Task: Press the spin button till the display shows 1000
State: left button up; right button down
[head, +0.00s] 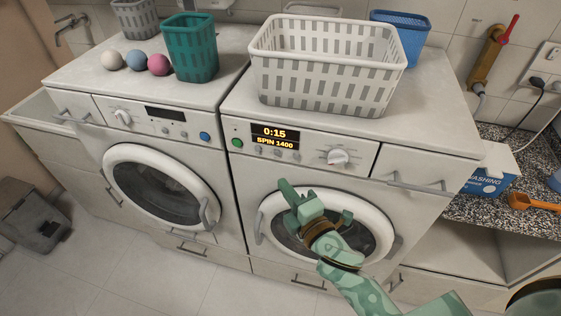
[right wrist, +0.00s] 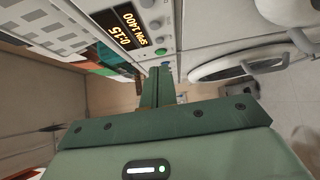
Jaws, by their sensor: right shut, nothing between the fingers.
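The right-hand washing machine (head: 310,172) has a lit display (head: 275,136) reading "0:15" and "SPIN 1400". The display also shows, rotated, in the right wrist view (right wrist: 127,27). A row of small buttons (head: 275,152) lies just below it; their labels are too small to read, so I cannot tell which is spin. A green round button (head: 237,142) is at the panel's left end. My right gripper (head: 284,184) is shut and empty, in front of the door's upper rim, below the buttons in the picture. In the right wrist view its fingertips (right wrist: 161,70) point toward the panel. My left gripper is out of view.
A white knob (head: 338,157) is right of the display. A second washer (head: 150,140) with a dark display stands at left. A white basket (head: 325,65) and teal basket (head: 190,48) stand on top. A speckled counter (head: 500,205) is at right.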

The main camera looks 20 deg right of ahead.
send_near(271, 150)
jog(key=w+a, duration=0.2)
jog(key=a, duration=0.1)
jog(key=shift+w+d+f, duration=0.1)
jog(key=shift+w+d, duration=0.4)
jog(key=shift+w, duration=0.25)
jog(key=shift+w+d, duration=0.5)
jog(key=shift+w, duration=0.2)
